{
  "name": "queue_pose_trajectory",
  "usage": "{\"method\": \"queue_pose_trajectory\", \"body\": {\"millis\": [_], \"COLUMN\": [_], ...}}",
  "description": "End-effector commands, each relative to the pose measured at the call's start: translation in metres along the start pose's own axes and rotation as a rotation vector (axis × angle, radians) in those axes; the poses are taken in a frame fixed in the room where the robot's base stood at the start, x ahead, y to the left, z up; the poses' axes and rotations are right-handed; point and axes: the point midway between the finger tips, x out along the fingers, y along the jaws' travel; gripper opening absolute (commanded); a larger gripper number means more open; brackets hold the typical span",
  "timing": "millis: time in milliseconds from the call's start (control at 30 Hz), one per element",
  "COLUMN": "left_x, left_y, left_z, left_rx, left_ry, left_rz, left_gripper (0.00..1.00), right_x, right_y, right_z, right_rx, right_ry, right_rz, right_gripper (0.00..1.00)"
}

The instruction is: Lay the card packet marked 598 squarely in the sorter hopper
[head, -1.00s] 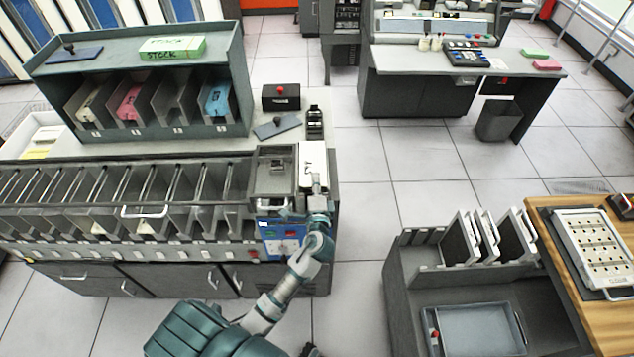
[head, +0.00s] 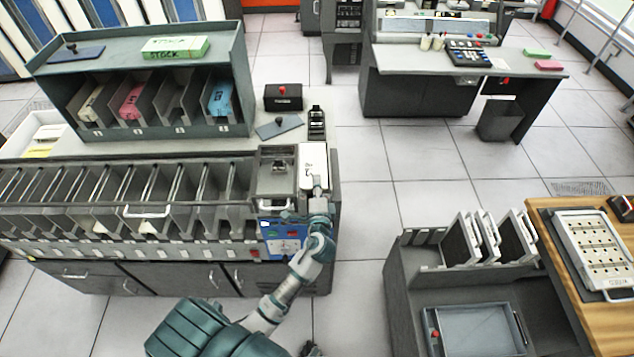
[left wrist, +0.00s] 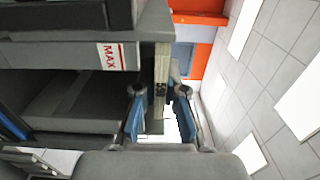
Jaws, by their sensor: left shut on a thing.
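The card packet marked 598 (head: 313,160) is a pale block at the right end of the sorter. In the left wrist view its cream edge with the dark number (left wrist: 161,62) stands between my fingers. My left gripper (head: 318,198) is shut on the packet's near end; its blue pads show in the left wrist view (left wrist: 160,112). The sorter hopper (head: 272,184) is the grey box just left of the packet. In the left wrist view a red MAX label (left wrist: 114,57) marks its wall. The packet lies alongside the hopper; I cannot tell whether they touch. My right gripper is not seen.
A row of slanted sorter pockets (head: 120,200) runs left of the hopper. Behind stand a black box with a red button (head: 283,97), a grey plate (head: 279,126) and a shelf unit of coloured packets (head: 150,128). Open floor (head: 365,200) lies to the right.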

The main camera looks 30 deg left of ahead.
Motion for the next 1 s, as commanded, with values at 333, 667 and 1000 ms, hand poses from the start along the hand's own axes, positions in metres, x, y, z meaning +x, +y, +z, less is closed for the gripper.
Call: {"method": "queue_pose_trajectory", "body": {"millis": [333,667,1000], "left_x": [-0.001,-0.001,-0.001], "left_y": [-0.001,0.006,0.025], "left_z": [-0.002,-0.002,-0.002], "left_rx": [0.0,0.0,0.0], "left_ry": [0.002,0.002,0.003], "left_rz": [0.003,0.003,0.003], "left_gripper": [0.0,0.0,0.0], "right_x": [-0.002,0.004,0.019], "right_y": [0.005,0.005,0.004], "right_z": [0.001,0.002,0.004], "right_rx": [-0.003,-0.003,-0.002], "right_ry": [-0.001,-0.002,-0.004], "right_rz": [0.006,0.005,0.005], "right_gripper": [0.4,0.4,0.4]}}
